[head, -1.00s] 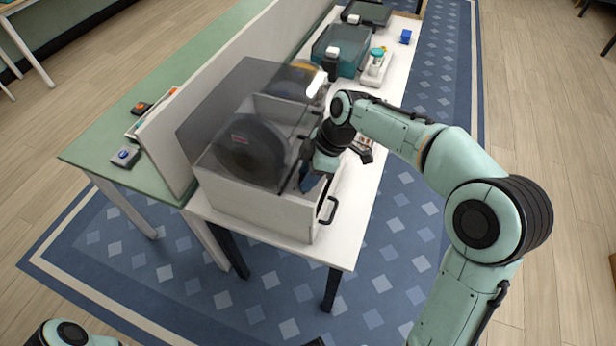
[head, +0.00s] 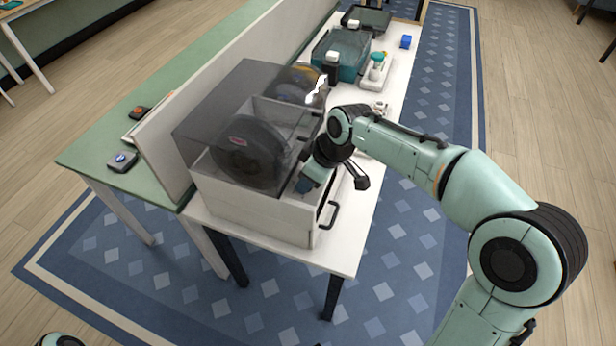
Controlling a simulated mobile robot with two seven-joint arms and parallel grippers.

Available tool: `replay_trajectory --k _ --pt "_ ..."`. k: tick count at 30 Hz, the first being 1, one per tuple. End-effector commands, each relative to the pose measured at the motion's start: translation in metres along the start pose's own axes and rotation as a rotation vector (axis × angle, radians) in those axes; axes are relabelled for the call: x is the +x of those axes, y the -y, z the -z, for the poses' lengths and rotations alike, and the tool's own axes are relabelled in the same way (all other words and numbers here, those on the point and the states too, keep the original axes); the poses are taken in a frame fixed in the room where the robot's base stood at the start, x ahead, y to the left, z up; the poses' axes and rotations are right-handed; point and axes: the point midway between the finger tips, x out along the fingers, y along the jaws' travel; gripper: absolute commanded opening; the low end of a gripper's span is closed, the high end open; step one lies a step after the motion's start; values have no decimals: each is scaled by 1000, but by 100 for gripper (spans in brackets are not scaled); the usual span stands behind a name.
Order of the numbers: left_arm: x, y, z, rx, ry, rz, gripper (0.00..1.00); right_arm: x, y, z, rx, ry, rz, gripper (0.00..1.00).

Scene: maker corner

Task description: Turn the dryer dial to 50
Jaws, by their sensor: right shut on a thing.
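The dryer (head: 255,213) is a pale box with a smoky see-through lid (head: 225,105), at the near end of the white table. A dark spool (head: 250,150) and a gold-toned spool (head: 298,85) show through the lid. A black handle (head: 330,215) sticks out from its right side. My right gripper (head: 304,184) points down at the dryer's right part, behind the handle, and is shut. The dial and its marks are hidden by my gripper and wrist, so its setting cannot be read. My left gripper is out of view.
A teal bin (head: 342,55), a pale device with a green top (head: 376,72) and a small blue object (head: 406,41) stand farther along the table (head: 345,243). An upright panel (head: 165,150) runs behind the dryer. Two small button boxes (head: 122,161) (head: 139,112) lie on the green table.

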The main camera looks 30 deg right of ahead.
Motion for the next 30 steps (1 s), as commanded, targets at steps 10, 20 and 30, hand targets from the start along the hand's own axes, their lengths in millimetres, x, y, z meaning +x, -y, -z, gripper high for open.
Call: replay_trajectory --k 10,20,30 --pt "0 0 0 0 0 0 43 0 0 0 0 1 -2 38" --pt "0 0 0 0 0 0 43 0 0 0 0 0 -1 59" --pt "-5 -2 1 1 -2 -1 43 -46 -1 1 -1 -4 -5 59"
